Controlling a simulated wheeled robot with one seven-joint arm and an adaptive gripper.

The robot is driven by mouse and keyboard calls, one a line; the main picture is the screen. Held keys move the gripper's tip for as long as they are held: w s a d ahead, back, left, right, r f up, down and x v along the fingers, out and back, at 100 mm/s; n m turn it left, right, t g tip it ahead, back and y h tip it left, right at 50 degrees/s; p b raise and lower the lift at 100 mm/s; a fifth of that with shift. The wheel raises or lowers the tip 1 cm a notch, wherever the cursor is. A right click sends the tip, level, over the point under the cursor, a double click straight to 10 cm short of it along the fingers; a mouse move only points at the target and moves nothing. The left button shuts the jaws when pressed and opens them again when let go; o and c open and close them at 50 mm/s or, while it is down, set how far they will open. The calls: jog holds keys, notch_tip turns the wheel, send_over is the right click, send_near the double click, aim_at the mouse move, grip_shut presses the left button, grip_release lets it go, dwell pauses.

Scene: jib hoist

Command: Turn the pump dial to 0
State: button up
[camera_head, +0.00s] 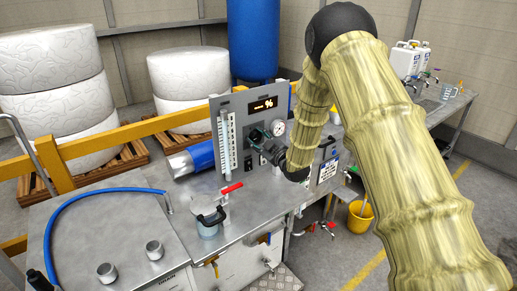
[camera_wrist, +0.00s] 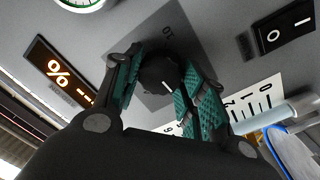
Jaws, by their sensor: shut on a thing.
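The pump dial (camera_wrist: 157,72) is a black round knob with a short white pointer line, on a darker grey square plate (camera_wrist: 168,30) of the control panel (camera_head: 262,92).
A display (camera_wrist: 60,72) shows a percent sign and dashes. A rocker switch (camera_wrist: 285,38) and a scaled tube (camera_head: 227,145) are near the dial; a round gauge (camera_head: 278,128) is beside my gripper. A red-handled valve (camera_head: 231,188) stands on the bench below.

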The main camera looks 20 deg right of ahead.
jog(key=n+b, duration=0.2)
jog(key=b, duration=0.1)
jog(key=n+b, duration=0.3)
jog(key=b, duration=0.1)
jog(key=shift+a+f, duration=0.1)
jog(key=shift+f, duration=0.3)
jog(key=n+b, duration=0.3)
jog(key=shift+r+y+b, duration=0.15)
jog(key=shift+y+b, duration=0.15)
jog(key=shift+b, duration=0.1)
jog(key=shift+r, duration=0.1)
jog(key=o, duration=1)
jog(key=shift+o, duration=0.2)
jog(key=shift+s, duration=0.1)
jog(key=v, duration=1.1)
jog(key=shift+s+d, duration=0.25)
jog(key=shift+s, duration=0.1)
